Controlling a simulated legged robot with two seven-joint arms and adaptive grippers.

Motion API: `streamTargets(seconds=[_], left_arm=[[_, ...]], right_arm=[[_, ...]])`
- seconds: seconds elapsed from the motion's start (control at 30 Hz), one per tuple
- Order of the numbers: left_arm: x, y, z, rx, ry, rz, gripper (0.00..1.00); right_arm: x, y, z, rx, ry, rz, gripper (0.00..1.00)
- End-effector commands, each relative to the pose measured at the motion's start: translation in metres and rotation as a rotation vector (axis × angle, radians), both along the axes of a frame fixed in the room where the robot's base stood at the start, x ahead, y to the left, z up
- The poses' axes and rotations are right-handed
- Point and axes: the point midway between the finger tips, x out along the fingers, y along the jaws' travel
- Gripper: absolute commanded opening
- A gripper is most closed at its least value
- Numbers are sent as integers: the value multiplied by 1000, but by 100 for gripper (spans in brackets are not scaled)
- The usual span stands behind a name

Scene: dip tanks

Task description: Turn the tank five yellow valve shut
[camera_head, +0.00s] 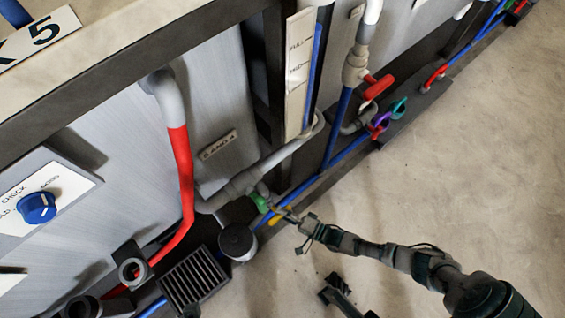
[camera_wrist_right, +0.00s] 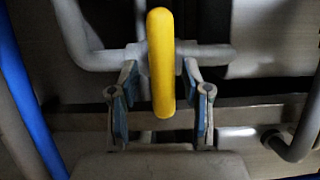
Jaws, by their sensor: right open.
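The yellow valve handle (camera_wrist_right: 161,65) stands upright in the middle of the right wrist view, in front of a grey pipe. My right gripper (camera_wrist_right: 161,103) is open, with one blue-padded finger on each side of the handle's lower end and gaps showing. In the head view the yellow handle (camera_head: 265,220) is small, low by the tank next to a green fitting, and partly hidden. My right gripper (camera_head: 290,217) reaches it from the right.
A tank marked 5 with a blue knob (camera_head: 37,207) stands at left. A red pipe (camera_head: 182,170), a black grate (camera_head: 193,277) and a dark round cap (camera_head: 238,241) are near the valve. A red handle (camera_head: 378,87) is farther back. The floor at right is clear.

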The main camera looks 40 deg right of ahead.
Motion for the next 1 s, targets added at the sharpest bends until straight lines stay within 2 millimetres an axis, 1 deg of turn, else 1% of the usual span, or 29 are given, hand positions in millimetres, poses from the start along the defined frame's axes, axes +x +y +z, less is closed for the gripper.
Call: streamTargets(seconds=[0.07,0.17,0.4,0.53,0.7,1.0], left_arm=[[-1,0,0,0,-1,0,40],[-1,0,0,0,-1,0,40],[-1,0,0,0,-1,1,40],[-1,0,0,0,-1,1,40],[-1,1,0,0,-1,1,40],[1,1,-1,-1,1,0,40]], right_arm=[[-7,-4,-1,-2,2,0,48],[-23,-11,-2,-2,4,1,48],[-72,-34,-3,0,4,-1,48],[-92,-44,-3,1,5,-2,48],[-105,-51,-3,1,3,-2,48],[-107,-52,-3,1,2,-2,48]])
